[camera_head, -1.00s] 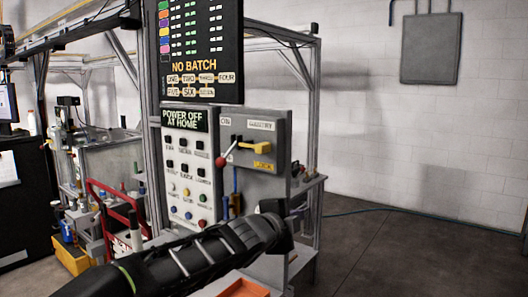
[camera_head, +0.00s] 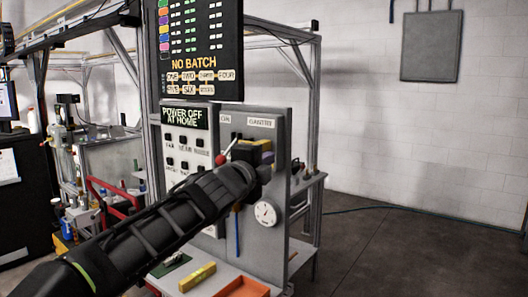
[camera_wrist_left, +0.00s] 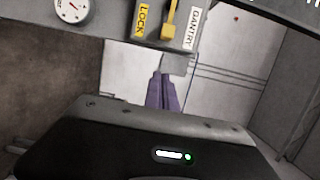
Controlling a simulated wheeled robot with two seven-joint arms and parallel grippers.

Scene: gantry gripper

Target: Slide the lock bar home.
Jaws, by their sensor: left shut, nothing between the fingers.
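The yellow lock bar (camera_wrist_left: 172,18) is on the grey panel, between a yellow LOCK label (camera_wrist_left: 144,18) and a white GANTRY label (camera_wrist_left: 193,24) in the wrist view. In the head view only a bit of the yellow bar (camera_head: 263,144) shows behind my left gripper (camera_head: 268,158). My left gripper is shut and empty. Its purple fingers (camera_wrist_left: 162,90) lie together, pointing toward the panel, close to a grey block (camera_wrist_left: 178,64) near the bar's end. I cannot tell whether they touch it. My right gripper is not in view.
A red-knobbed lever (camera_head: 220,160) sits left of my gripper on the panel. A round gauge (camera_head: 265,213) is below it. An orange tray (camera_head: 243,287) and a yellow block (camera_head: 197,277) lie on the bench below.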

